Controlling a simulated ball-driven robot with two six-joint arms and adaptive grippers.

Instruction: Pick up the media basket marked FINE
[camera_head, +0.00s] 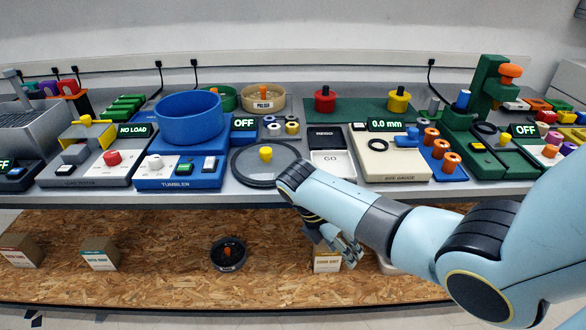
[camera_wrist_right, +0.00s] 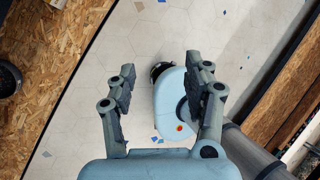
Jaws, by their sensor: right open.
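A dark round basket (camera_head: 228,258) with an orange knob stands on the lower chipboard shelf; its small label is too small to read. At the back of the bench are a green basket (camera_head: 224,101) with an orange knob and a tan basket (camera_head: 263,104) that reads POLISH. I cannot read FINE on any of them. My right gripper (camera_head: 343,243) is open and empty in front of the shelf, to the right of the dark basket and apart from it. In the right wrist view the gripper (camera_wrist_right: 160,70) is spread, with a dark round thing (camera_wrist_right: 8,80) at the left edge. My left gripper is not in view.
Small boxes (camera_head: 100,256) stand on the lower shelf to the left; another box (camera_head: 326,264) is beside my right gripper. The bench edge (camera_head: 110,198) overhangs the shelf. The shelf is bare around the dark basket. The bench top is crowded with instruments, including a blue tumbler (camera_head: 188,120).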

